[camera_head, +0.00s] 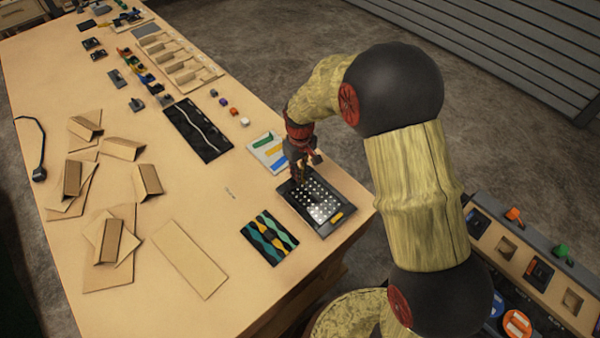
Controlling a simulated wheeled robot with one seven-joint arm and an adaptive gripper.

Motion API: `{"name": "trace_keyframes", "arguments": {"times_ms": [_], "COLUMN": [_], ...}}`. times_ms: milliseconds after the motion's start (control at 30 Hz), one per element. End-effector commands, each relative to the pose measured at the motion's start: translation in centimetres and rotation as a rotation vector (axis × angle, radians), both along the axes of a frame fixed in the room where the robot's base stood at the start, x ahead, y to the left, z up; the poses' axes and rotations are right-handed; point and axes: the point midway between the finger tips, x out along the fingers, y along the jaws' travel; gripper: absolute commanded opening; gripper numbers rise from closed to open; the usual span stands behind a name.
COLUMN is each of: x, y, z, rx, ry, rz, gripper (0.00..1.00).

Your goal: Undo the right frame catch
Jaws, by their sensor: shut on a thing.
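A black frame (291,207) with a panel of white dots (322,210) lies flat near the table's right edge. An orange catch-like piece (337,217) sits on the frame's lower right side. My gripper (302,178) points down at the frame's upper side, opposite that orange piece. Its fingers are shut on a small part there, which looks to be a frame catch. The fingers hide that part, so I cannot tell its position.
A wavy green and yellow panel (269,238) lies left of the frame. A white card with coloured strips (268,152) lies behind it. A long black panel (198,130) and folded cardboard pieces (146,181) lie further left. A console with coloured knobs (530,250) stands off the table at right.

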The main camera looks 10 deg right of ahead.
Motion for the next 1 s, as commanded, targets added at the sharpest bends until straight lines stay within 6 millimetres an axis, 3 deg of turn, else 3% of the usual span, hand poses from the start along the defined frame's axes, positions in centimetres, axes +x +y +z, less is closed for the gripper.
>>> {"name": "trace_keyframes", "arguments": {"times_ms": [1000], "x": [0.04], "y": [0.67], "z": [0.1], "rx": [0.001], "ry": [-0.002], "rz": [-0.903], "gripper": [0.0]}}
